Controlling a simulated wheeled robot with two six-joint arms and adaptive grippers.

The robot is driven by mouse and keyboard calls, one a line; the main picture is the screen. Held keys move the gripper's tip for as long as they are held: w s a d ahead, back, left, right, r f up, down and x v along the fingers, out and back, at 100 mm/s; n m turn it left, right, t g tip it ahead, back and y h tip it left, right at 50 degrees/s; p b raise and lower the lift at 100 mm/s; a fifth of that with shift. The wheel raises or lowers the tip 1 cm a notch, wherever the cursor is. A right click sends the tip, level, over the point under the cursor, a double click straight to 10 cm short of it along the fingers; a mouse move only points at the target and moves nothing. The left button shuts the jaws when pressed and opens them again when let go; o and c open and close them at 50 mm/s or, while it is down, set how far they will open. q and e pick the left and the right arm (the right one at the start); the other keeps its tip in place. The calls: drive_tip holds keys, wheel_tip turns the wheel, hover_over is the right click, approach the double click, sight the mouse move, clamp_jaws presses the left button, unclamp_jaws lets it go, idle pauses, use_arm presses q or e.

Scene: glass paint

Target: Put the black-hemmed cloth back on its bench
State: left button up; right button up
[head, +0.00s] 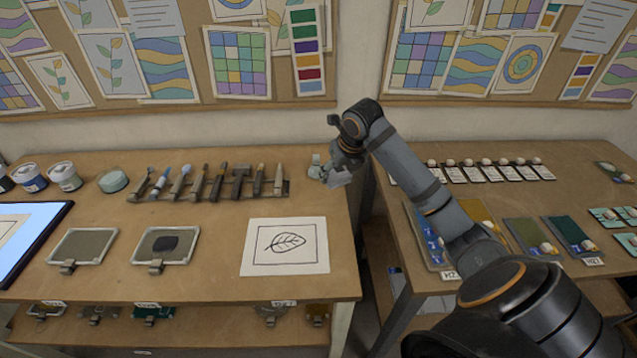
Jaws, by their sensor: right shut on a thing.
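My right gripper (330,171) is at the back right corner of the left bench (215,278), with its arm reaching in from the lower right. It is shut on a small pale grey thing (341,179), which looks like folded cloth. No black hem can be made out at this size, and the wrist hides part of it. The gripper is near the gap between the left bench and the right bench (390,290). My left gripper is not in view.
The left bench carries a tool rack (208,194), jars (65,176), two framed panes (84,246) and a leaf drawing (285,247). The right bench holds a row of small knobbed cards (490,171) and coloured panels (522,236). A wall stands behind.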

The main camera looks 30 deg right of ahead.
drive_tip(key=p, duration=0.1)
approach(317, 193)
drive_tip(key=shift+w+d+f, duration=0.15)
drive_tip(key=shift+w+f, duration=0.45)
drive_tip(key=shift+w, duration=0.15)
drive_tip(key=shift+w+f, duration=0.35)
drive_tip(key=shift+f, duration=0.2)
wheel_tip(317, 193, down, 3)
drive_tip(key=shift+w+f+p, duration=0.1)
drive_tip(key=shift+p, duration=0.25)
drive_tip(key=shift+f, duration=0.2)
drive_tip(key=o, duration=1)
drive_tip(key=shift+r, duration=0.1)
